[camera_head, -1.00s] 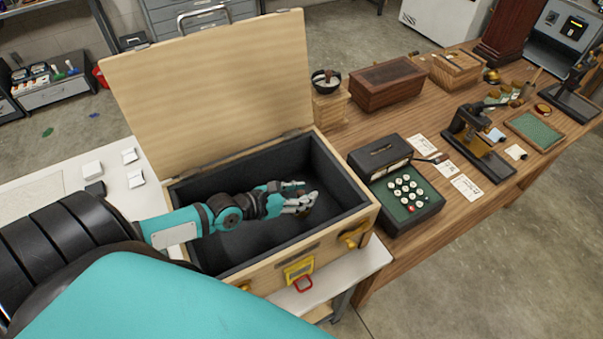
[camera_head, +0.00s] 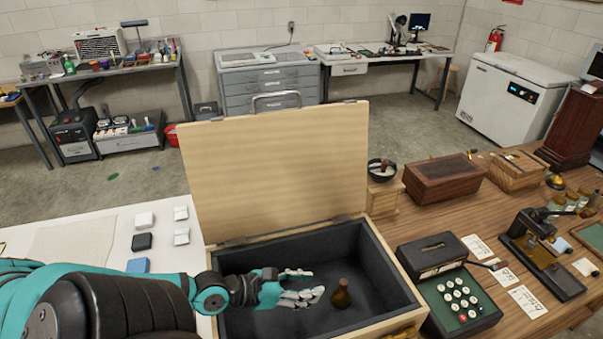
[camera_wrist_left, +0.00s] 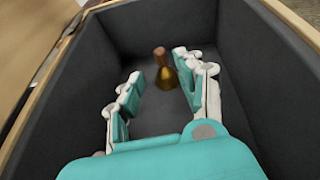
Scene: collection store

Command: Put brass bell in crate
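The brass bell (camera_head: 341,296) stands upright on the dark padded floor of the wooden crate (camera_head: 389,271), a little right of the middle. It has a brown handle and also shows in the left wrist view (camera_wrist_left: 167,76), just beyond my fingers. My left gripper (camera_head: 305,288) is inside the crate, left of the bell. In the left wrist view (camera_wrist_left: 155,92) its fingers are spread apart with nothing between them. The crate's lid stands open at the back. My right gripper is not in view.
A green adding machine (camera_head: 451,294) stands close to the crate's right side. A wooden box (camera_head: 442,180) and a dark mortar (camera_head: 381,172) are behind it. Small white and dark blocks lie on the white table (camera_head: 80,217) at left.

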